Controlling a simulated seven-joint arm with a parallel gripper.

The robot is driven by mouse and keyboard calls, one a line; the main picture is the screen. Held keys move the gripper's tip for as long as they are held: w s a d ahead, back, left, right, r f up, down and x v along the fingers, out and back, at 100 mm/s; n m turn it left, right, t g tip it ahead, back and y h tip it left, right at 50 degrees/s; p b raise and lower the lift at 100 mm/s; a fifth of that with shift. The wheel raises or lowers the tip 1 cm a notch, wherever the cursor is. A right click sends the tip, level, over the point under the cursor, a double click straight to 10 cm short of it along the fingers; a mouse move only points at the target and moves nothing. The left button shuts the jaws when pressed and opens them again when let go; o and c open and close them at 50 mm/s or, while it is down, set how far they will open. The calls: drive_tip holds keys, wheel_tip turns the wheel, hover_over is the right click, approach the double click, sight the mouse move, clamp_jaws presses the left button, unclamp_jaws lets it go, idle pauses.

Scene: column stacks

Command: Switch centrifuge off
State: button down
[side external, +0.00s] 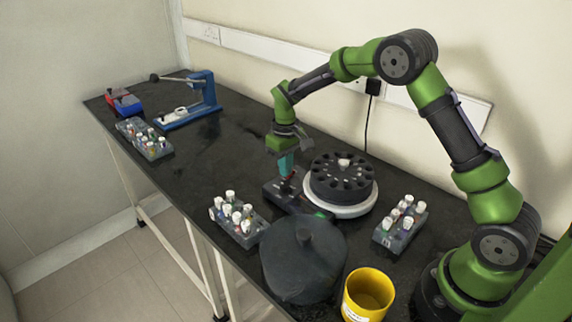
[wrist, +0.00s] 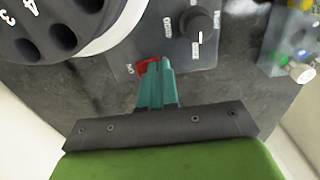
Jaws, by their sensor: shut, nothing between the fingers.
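The centrifuge has a black rotor with numbered holes (side external: 343,178) on a white round base (side external: 342,209). It also shows at the upper left of the wrist view (wrist: 60,22). Its dark control panel (wrist: 178,45) carries a black knob (wrist: 197,25) and a red switch (wrist: 148,68). My gripper (wrist: 160,64) is shut and empty, with teal fingers whose tips are at the red switch and partly cover it. I cannot tell whether they touch it. In the side view my gripper (side external: 287,174) points down over the panel (side external: 284,194).
Racks of white-capped vials stand left (side external: 238,222) and right (side external: 400,226) of the centrifuge. A dark round lid (side external: 303,262) and a yellow cup (side external: 367,294) are in front. A blue press (side external: 190,102) and another rack (side external: 144,139) stand at the far left. The middle of the bench is clear.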

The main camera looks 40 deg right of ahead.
drive_tip(key=shift+r, duration=2.45)
drive_tip(key=shift+s+a+f+m, duration=0.1)
drive_tip(key=shift+s+f+m, duration=0.1)
drive_tip(key=shift+s, duration=0.25)
drive_tip(key=shift+s+a+f+m, duration=0.1)
drive_tip(key=shift+s+f+m, duration=0.1)
drive_tip(key=shift+s, duration=0.2)
drive_tip(key=s+a+r+m+t, duration=0.1)
drive_tip(key=s+r+t, duration=0.1)
drive_tip(key=s+r, duration=0.3)
drive_tip(key=s+a+r+m+t+y, duration=0.1)
drive_tip(key=s+r, duration=0.4)
drive_tip(key=s, duration=0.6)
drive_tip(key=s+a+r+m+t+y, duration=0.1)
drive_tip(key=s+a+r+t, duration=0.1)
drive_tip(key=s+r+t, duration=0.2)
drive_tip(key=s+r, duration=0.2)
drive_tip(key=s, duration=0.2)
drive_tip(key=shift+s+a, duration=0.25)
